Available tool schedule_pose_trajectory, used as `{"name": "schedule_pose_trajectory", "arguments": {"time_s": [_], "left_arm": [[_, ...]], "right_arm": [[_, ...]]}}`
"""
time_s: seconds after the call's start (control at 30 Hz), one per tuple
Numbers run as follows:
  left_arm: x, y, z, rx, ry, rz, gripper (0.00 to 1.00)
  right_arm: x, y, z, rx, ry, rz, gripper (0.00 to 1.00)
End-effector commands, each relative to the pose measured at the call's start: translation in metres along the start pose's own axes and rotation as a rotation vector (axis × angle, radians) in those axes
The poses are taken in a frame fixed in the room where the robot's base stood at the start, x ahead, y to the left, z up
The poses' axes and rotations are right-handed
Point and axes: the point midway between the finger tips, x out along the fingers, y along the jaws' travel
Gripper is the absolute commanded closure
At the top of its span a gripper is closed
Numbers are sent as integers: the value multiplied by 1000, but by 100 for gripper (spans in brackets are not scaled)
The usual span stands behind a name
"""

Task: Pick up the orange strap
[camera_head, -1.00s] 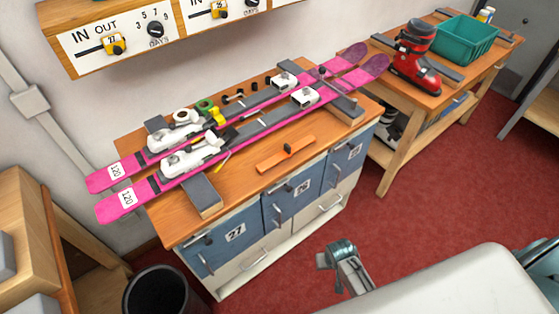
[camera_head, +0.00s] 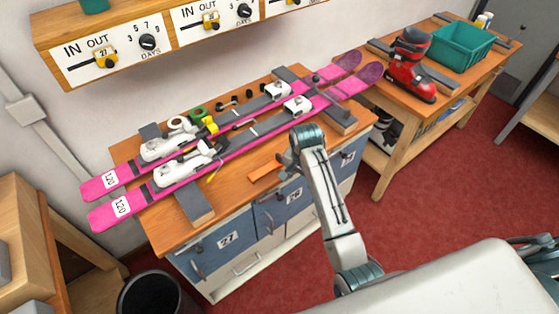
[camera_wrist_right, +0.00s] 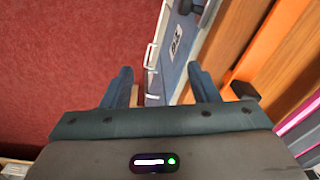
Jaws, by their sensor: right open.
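The orange strap (camera_head: 264,172) lies flat near the front edge of the bench top, and its right part is hidden behind my right gripper in the head view. In the right wrist view the strap (camera_wrist_right: 272,50) runs along the bench edge at the right, with a black buckle (camera_wrist_right: 245,90) on it. My right gripper (camera_head: 290,160) is over the front edge of the bench, by the strap. In the wrist view its fingers (camera_wrist_right: 162,85) are apart and empty, with the strap to the right of them. My left gripper is not in view.
Two pink skis (camera_head: 240,138) with white bindings lie across the bench on grey supports. Tape rolls and small parts sit behind them. Drawers (camera_head: 228,240) with handles front the bench. A second bench holds a red boot (camera_head: 411,65) and a green bin (camera_head: 461,46).

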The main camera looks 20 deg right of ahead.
Motion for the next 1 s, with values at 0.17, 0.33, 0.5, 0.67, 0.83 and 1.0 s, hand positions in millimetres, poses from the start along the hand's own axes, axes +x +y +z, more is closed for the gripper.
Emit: {"name": "schedule_pose_trajectory", "arguments": {"time_s": [0.17, 0.33, 0.5, 0.67, 0.83, 1.0], "left_arm": [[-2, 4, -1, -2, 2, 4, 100], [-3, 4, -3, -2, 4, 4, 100], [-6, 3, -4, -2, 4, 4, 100], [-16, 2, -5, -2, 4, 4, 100], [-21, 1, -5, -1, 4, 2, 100], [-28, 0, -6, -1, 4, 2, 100]], "right_arm": [[-50, -63, -24, 180, -39, 22, 45], [-82, -96, -34, 292, -58, 49, 45], [-90, -107, -37, 337, -67, 66, 45], [-67, -106, -35, 341, -68, 69, 45], [-45, -105, -34, 340, -66, 65, 45], [-35, -104, -34, 340, -67, 66, 45]]}}
